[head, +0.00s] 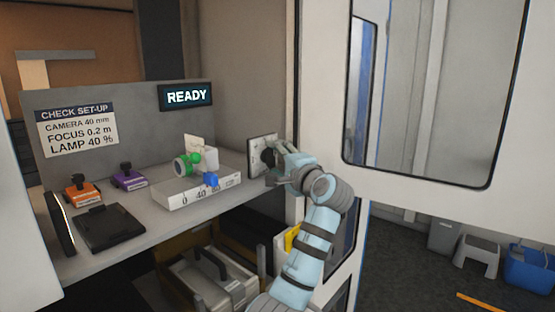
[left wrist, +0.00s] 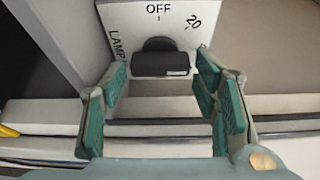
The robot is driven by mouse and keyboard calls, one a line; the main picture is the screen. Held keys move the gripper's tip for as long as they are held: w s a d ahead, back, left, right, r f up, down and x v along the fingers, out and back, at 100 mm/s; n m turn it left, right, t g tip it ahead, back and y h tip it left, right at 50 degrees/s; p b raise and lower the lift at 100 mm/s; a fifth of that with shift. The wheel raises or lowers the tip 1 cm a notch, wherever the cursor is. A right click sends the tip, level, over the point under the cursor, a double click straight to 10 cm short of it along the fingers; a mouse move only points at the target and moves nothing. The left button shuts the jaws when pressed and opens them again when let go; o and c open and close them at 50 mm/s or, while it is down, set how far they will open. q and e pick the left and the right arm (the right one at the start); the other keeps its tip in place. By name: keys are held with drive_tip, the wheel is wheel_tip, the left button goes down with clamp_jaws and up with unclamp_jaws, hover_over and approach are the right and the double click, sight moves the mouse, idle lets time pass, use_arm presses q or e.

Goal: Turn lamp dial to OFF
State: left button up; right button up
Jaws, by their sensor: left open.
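The lamp dial is a dark knob (left wrist: 160,58) on a white panel marked LAMP, OFF and 20 in the left wrist view. The OFF mark is at the top, with 20 to its right. I cannot tell which mark the dial points at. My left gripper (left wrist: 160,82) is open, its green-padded fingers to either side of the dial and apart from it. In the head view the left gripper (head: 277,158) is at the lamp panel (head: 254,146) on the right wall of the bay and hides most of the dial.
A READY display (head: 187,96) and a set-up sign (head: 78,128) reading LAMP 40 % are at the back. On the shelf stand a numbered rail (head: 174,198) with green and blue parts, orange (head: 83,193) and purple (head: 129,179) stamp-like items and a black tray (head: 110,229). A white frame (head: 322,130) borders the right.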

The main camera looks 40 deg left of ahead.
use_arm(q)
drive_tip(key=shift+s, duration=0.25)
drive_tip(key=shift+c, duration=0.6)
drive_tip(key=shift+s+a+r, duration=0.1)
drive_tip(key=shift+s, duration=0.05)
drive_tip(key=c, duration=0.7)
drive_tip(key=shift+c, duration=0.2)
use_arm(e)
drive_tip(key=shift+s, duration=0.55)
drive_tip(key=shift+f, duration=0.1)
